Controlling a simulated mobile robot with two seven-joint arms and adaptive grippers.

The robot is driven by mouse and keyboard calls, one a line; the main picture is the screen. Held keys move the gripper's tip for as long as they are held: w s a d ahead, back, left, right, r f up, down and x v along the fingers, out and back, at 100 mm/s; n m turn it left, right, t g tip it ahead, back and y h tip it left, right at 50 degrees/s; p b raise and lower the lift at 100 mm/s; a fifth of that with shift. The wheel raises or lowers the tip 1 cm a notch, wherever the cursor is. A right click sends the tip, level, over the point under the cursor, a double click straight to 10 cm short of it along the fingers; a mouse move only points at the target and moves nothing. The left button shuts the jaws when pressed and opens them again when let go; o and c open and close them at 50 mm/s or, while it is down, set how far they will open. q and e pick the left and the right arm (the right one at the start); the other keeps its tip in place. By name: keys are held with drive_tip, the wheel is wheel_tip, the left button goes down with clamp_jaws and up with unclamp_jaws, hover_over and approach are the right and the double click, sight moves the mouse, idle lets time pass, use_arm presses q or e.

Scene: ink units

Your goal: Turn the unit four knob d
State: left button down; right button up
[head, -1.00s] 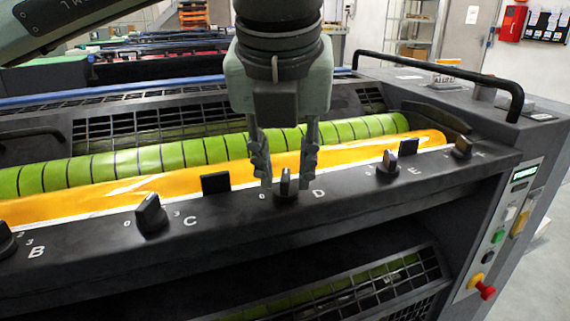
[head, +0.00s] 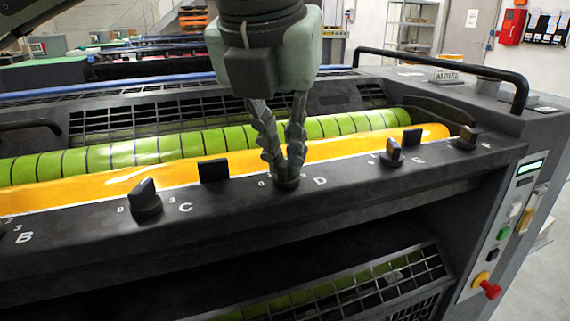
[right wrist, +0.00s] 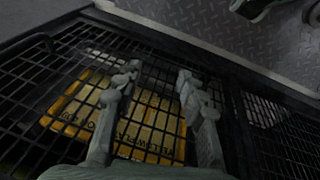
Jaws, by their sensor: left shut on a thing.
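Knob D (head: 287,182) is a black knob on the dark front rail of the ink unit, just left of the letter D. My left gripper (head: 285,170) comes down from above and is shut on knob D; its fingers hide most of the knob's grip. In the right wrist view my right gripper (right wrist: 158,85) is open, with nothing between its fingers, over a black grid with a yellow labelled thing (right wrist: 150,130) behind it.
Knob C (head: 146,199) stands to the left and knob E (head: 392,154) to the right on the same rail. A yellow-orange roller (head: 120,188) and a green roller (head: 100,160) lie behind. A black handle bar (head: 440,66) and a red button (head: 491,290) are at the right.

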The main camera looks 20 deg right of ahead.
use_arm(q)
drive_tip(key=m+h+b, duration=0.1)
drive_tip(key=m+b, duration=0.1)
drive_tip(key=m, duration=0.1)
drive_tip(key=shift+w+a+f+m+g, duration=0.1)
drive_tip(key=shift+m+g, duration=0.2)
drive_tip(key=shift+g, duration=0.1)
drive_tip(key=shift+m, duration=0.4)
drive_tip(key=shift+m+g+h, duration=0.3)
drive_tip(key=shift+m+g, duration=0.1)
drive_tip(key=shift+m, duration=0.3)
drive_tip(key=shift+w+m+g, duration=0.1)
drive_tip(key=shift+m+g, duration=0.2)
drive_tip(key=shift+m, duration=0.5)
use_arm(e)
drive_tip(key=w+v, duration=0.1)
drive_tip(key=v, duration=0.6)
drive_tip(key=shift+d, duration=0.55)
drive_tip(key=shift+r, duration=0.1)
use_arm(q)
drive_tip(key=c, duration=1.6)
unclamp_jaws()
drive_tip(key=v, duration=1.2)
drive_tip(key=shift+a, duration=0.1)
